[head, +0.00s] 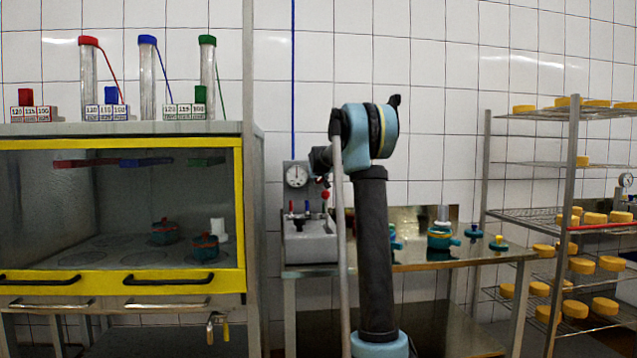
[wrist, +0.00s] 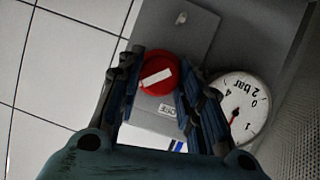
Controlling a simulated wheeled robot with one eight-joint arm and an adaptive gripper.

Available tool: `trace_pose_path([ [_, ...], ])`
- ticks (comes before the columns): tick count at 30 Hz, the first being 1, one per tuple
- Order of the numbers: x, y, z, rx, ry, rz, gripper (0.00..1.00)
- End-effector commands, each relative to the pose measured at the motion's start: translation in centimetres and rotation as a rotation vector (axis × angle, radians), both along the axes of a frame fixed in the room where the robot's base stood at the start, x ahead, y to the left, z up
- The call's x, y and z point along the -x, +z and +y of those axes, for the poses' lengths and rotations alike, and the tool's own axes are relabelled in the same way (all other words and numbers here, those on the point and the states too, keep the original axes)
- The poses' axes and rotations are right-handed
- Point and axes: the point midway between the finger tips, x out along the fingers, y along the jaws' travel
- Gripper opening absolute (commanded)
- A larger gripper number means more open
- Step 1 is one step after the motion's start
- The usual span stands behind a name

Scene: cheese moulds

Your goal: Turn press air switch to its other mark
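The press air switch (wrist: 158,76) is a round red knob with a white bar across it, in the middle of the wrist view. The bar lies tilted, its right end slightly higher. My gripper (wrist: 160,70) has one dark finger on each side of the knob, with no clear gap at either edge, so it appears shut on it. A small printed label (wrist: 167,110) shows just below the knob. In the head view my gripper (head: 321,181) is at the panel right of the gauge and mostly hides the switch.
The round pressure gauge (wrist: 240,106) is close beside my right finger; it also shows in the head view (head: 297,174). Small levers (head: 307,208) stand below on the grey press unit (head: 310,246). A yellow-framed cabinet (head: 120,290) is left, cheese racks (head: 570,220) right.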

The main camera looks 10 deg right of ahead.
Motion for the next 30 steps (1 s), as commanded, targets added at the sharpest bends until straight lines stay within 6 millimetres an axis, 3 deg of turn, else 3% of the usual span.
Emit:
trace_pose_path([
  [14,-0.01,-0.04,0.28,0.113,0.002,0.000,0.10],
  [30,-0.01,-0.33,0.73,0.595,0.003,-0.001,0.10],
])
